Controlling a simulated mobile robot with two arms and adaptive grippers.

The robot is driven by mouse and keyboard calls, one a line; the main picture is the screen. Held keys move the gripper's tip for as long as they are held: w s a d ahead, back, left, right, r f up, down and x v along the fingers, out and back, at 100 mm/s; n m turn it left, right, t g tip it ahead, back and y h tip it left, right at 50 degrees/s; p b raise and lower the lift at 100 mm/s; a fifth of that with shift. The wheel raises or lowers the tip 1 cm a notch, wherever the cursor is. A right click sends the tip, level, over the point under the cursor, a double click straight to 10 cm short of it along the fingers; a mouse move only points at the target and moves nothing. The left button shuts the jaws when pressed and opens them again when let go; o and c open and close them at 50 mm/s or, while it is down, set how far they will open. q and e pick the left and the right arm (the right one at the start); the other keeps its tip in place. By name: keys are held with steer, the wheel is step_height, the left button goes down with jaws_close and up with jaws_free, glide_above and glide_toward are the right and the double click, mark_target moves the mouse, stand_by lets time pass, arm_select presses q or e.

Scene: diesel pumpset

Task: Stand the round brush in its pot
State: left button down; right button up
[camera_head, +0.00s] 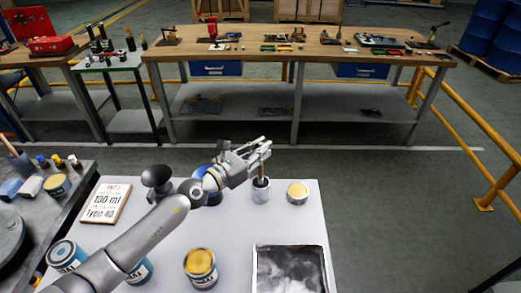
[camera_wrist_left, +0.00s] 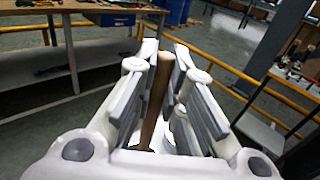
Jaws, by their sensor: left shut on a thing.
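My left gripper (camera_head: 262,150) is above the far part of the white table (camera_head: 225,235), shut on the round brush (camera_head: 261,170). The brush's wooden handle also shows upright between the fingers in the left wrist view (camera_wrist_left: 155,100). The small grey-white pot (camera_head: 260,193) stands below the gripper. The brush's lower part meets the pot's dark mouth and looks to be inside it; its bristles are hidden. Whether it touches the bottom cannot be told. My right gripper is not in view.
A tin with a yellowish top (camera_head: 298,190) stands close right of the pot. Another open yellow tin (camera_head: 200,262), a grey tray (camera_head: 290,268) and a lettered sign (camera_head: 106,203) are on the table. A dark cup-shaped thing (camera_head: 157,178) stands left of the gripper.

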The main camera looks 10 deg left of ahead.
arm_select(q)
steer(key=shift+f, duration=0.15)
steer(key=shift+f+b, duration=0.55)
steer(key=shift+b, duration=0.05)
stand_by(0.4)
steer(key=c, duration=1.4)
jaws_free()
steer(key=shift+c, duration=0.2)
steer(key=shift+o, duration=0.5)
steer(key=o, duration=0.3)
